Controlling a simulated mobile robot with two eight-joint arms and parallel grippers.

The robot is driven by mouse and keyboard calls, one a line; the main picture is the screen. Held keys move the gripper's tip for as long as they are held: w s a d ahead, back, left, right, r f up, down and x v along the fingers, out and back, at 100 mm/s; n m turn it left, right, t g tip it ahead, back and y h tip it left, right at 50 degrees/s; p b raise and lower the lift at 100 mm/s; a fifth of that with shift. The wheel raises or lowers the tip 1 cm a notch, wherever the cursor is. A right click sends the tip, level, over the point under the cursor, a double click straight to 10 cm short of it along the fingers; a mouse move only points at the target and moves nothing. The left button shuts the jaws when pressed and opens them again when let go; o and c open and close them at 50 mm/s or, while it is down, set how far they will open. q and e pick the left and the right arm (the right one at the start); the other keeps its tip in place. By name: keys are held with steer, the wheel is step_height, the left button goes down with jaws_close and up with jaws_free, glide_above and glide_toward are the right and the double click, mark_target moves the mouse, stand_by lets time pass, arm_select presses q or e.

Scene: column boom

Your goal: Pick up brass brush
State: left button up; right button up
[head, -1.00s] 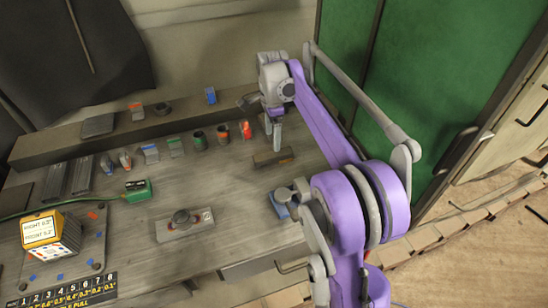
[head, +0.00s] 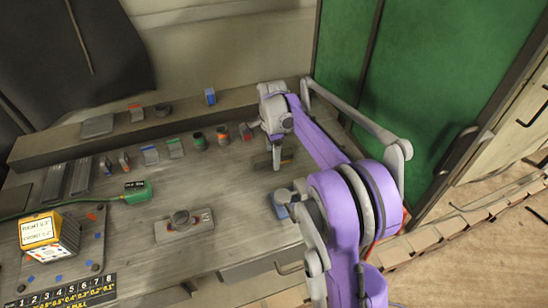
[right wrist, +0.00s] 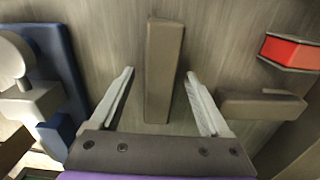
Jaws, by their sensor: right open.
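A brown elongated block, which I take to be the brass brush, lies on the grey bench (head: 120,235). In the head view the brush (head: 288,158) is partly hidden behind my right gripper (head: 276,167). In the right wrist view the brush (right wrist: 163,75) runs lengthwise between the two fingers of my open right gripper (right wrist: 159,72), with a gap on each side. No bristles can be made out. My left gripper is not in view.
A red-topped block (right wrist: 290,52) and a grey-brown piece (right wrist: 262,106) lie right of the fingers in the wrist view. A blue item (head: 281,203) sits nearer the bench's front. Cups (head: 199,140) and small blocks line the back. A knobbed plate (head: 183,226) stands left.

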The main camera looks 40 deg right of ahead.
steer(key=shift+f, duration=0.25)
stand_by(0.4)
jaws_close()
